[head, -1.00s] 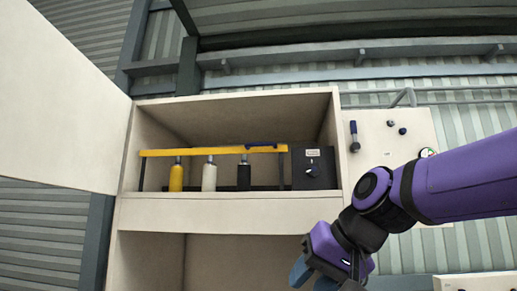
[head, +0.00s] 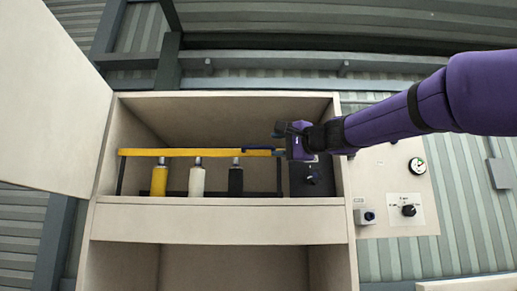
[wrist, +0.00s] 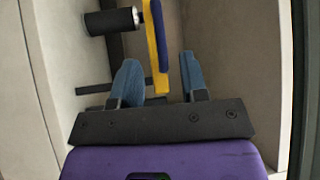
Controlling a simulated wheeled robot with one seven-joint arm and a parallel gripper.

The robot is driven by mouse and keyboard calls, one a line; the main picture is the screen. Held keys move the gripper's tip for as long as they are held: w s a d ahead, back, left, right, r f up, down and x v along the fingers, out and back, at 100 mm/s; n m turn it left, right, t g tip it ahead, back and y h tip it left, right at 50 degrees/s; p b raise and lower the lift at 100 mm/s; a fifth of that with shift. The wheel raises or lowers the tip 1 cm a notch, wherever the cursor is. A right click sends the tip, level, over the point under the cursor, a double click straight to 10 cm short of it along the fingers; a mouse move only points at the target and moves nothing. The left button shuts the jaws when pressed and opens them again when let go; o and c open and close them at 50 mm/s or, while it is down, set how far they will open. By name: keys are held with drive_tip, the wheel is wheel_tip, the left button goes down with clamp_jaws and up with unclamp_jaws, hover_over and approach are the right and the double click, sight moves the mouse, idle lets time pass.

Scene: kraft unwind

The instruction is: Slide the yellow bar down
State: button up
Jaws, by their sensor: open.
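My gripper (head: 281,140) is at that right end, inside the cabinet opening. In the wrist view the yellow bar (wrist: 152,55) and the blue piece (wrist: 159,38) reach down between the two blue fingers of my open gripper (wrist: 160,66). I cannot tell whether a finger touches the bar.
The cabinet door (head: 50,90) is open at left. A control panel (head: 390,185) is at right.

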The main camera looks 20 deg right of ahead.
sight(259, 147)
drive_tip(key=x, duration=0.8)
drive_tip(key=shift+w+a, duration=0.1)
drive_tip(key=shift+a, duration=0.05)
drive_tip(key=shift+c, duration=0.2)
clamp_jaws()
